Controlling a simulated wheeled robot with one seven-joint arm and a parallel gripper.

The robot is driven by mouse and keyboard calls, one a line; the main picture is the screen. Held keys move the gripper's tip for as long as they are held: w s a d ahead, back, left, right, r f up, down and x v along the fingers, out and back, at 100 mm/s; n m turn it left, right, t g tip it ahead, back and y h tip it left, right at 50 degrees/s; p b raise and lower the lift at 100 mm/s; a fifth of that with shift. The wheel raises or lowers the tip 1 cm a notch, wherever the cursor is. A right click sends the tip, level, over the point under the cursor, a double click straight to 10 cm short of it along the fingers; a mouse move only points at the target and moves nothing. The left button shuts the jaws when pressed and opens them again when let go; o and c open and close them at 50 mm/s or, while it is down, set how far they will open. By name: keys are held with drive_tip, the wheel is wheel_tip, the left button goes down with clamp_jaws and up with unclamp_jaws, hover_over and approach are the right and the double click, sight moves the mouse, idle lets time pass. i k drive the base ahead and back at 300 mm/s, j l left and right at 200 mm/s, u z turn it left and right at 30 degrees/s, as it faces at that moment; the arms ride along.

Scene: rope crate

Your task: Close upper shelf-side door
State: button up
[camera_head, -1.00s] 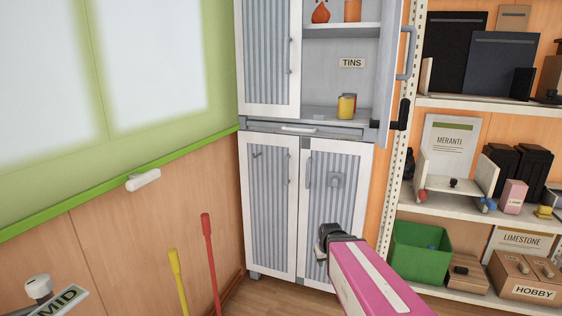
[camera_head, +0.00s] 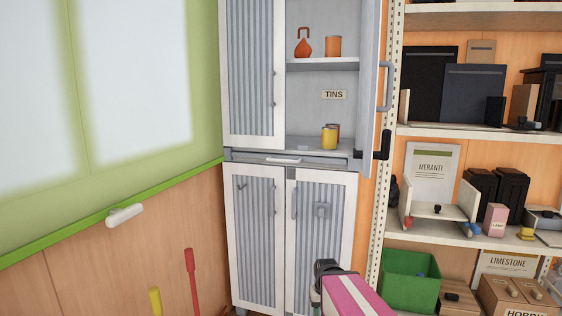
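The cabinet (camera_head: 300,160) stands ahead, pale with striped door panels. Its upper shelf-side door (camera_head: 369,80) stands open, seen nearly edge-on at the right of the upper compartment, with a grey bar handle (camera_head: 386,86) facing the shelving. A black piece (camera_head: 382,142) shows near the door's lower end. The upper left door (camera_head: 252,75) is shut. My gripper (camera_head: 320,285) is low in front of the lower right door (camera_head: 320,235), below and left of the open door and apart from it. Its fingers are small and dark, so I cannot tell whether they are open.
The open compartment holds tins (camera_head: 329,138), an orange can (camera_head: 333,46) and a red flask-like thing (camera_head: 304,44). Loaded shelving (camera_head: 460,132) stands close right of the open door. A green bin (camera_head: 410,280) is low right. Yellow and red poles (camera_head: 191,275) stand lower left.

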sight(370, 63)
drive_tip(key=i+l+u, duration=0.1)
drive_tip(key=l, duration=0.3)
drive_tip(key=i+l+u, duration=0.1)
drive_tip(key=l, duration=0.35)
drive_tip(key=i+l+u, duration=0.15)
drive_tip(key=l, duration=0.25)
